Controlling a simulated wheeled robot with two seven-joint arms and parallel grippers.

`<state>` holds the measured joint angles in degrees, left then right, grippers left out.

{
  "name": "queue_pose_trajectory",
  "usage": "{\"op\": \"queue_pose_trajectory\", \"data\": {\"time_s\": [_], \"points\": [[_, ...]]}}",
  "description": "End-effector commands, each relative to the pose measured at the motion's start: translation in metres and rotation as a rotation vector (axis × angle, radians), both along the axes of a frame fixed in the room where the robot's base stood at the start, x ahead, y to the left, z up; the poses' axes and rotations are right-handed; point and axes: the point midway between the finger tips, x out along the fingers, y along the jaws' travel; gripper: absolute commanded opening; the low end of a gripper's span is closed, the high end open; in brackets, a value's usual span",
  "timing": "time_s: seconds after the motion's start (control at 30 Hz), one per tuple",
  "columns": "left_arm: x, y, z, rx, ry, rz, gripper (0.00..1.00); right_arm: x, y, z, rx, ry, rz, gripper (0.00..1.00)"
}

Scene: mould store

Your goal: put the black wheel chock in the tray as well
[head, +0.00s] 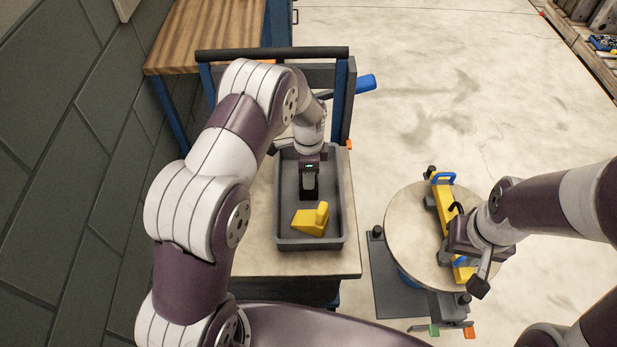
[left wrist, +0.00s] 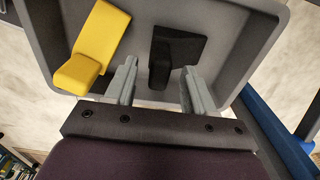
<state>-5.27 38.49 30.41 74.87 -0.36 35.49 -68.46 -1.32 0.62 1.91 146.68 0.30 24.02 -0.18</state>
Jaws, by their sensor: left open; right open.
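The grey tray (head: 283,220) stands on a cart top and also shows in the left wrist view (left wrist: 262,45). The black wheel chock (head: 309,189) is inside the tray, on its floor as far as I can tell. In the left wrist view the black chock (left wrist: 178,50) lies at the fingertips, its narrow part between them. My left gripper (head: 309,168) is over the tray, open, its pale fingers (left wrist: 157,68) apart; contact with the chock is unclear. My right gripper (head: 466,245) is open above the round table, away from the tray.
A yellow wheel chock (head: 308,221) lies in the tray near its front, beside the black one. The round table (head: 408,215) holds a yellow tool with blue handles (head: 442,195). A dark push bar (head: 270,54) and wooden bench (head: 205,40) are behind. A wall is at left.

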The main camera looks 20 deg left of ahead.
Motion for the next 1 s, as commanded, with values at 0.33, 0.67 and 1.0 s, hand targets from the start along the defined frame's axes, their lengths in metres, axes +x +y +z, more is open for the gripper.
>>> {"op": "queue_pose_trajectory", "data": {"time_s": [0.33,0.67,1.0], "points": [[-0.001,0.000,0.078,0.000,-0.002,0.000,0.54,0.000,0.000,0.004,0.000,0.000,0.000,0.43],[-0.110,0.023,0.146,-0.041,-0.065,0.724,0.54,0.000,0.000,0.004,0.000,0.000,0.000,0.43],[-0.212,0.035,0.157,-0.092,-0.092,1.272,0.54,0.000,0.000,0.004,0.000,0.000,0.000,0.43]]}}
